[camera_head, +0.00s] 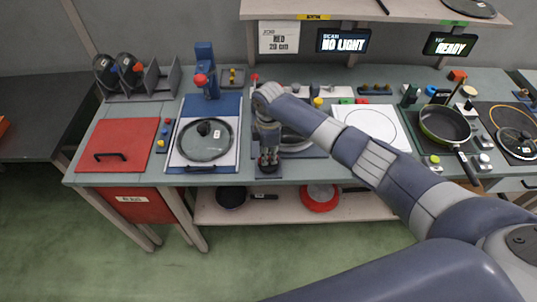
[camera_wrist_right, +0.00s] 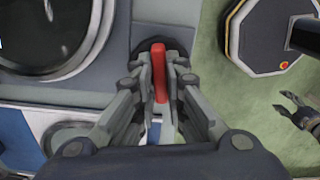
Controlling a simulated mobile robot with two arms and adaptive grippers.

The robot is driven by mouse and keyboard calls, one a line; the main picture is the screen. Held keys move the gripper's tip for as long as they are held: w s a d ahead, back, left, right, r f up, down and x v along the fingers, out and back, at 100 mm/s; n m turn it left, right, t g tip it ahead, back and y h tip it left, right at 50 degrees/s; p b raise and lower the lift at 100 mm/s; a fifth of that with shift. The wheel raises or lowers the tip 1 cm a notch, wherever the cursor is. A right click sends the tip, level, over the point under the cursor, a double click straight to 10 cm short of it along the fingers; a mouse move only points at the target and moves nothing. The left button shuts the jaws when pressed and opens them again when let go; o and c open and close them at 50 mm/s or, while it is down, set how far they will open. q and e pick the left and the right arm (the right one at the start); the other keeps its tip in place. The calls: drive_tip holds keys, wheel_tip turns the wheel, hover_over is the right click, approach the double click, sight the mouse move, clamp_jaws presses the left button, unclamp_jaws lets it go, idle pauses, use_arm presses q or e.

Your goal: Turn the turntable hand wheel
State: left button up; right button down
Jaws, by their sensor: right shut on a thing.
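My right gripper (camera_head: 268,165) points down at the front edge of the bench. In the right wrist view, its fingers (camera_wrist_right: 160,100) are shut on an upright red handle (camera_wrist_right: 159,70). The handle stands over a dark round base (camera_wrist_right: 149,44), which I take as the hand wheel; most of it is hidden by the fingers. Beside it is a round dark piece with a pale rim (camera_wrist_right: 98,30), probably the turntable; in the head view my right arm partly covers this area (camera_head: 300,150). My left gripper (camera_wrist_right: 283,103) shows in the right wrist view, fingers apart and empty, over the floor.
A glass lid (camera_head: 204,140) lies on a plate to the left, near a red panel (camera_head: 117,140). A white disc (camera_head: 371,124) and a green-rimmed pan (camera_head: 445,124) are to the right. A low shelf (camera_head: 270,211) holds pans. The floor in front is clear.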

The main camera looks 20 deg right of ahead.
drive_tip(key=shift+r, duration=0.1)
idle(0.3)
drive_tip(key=c, duration=1.6)
unclamp_jaws()
drive_tip(key=shift+c, duration=0.2)
wheel_tip(320, 180, up, 12)
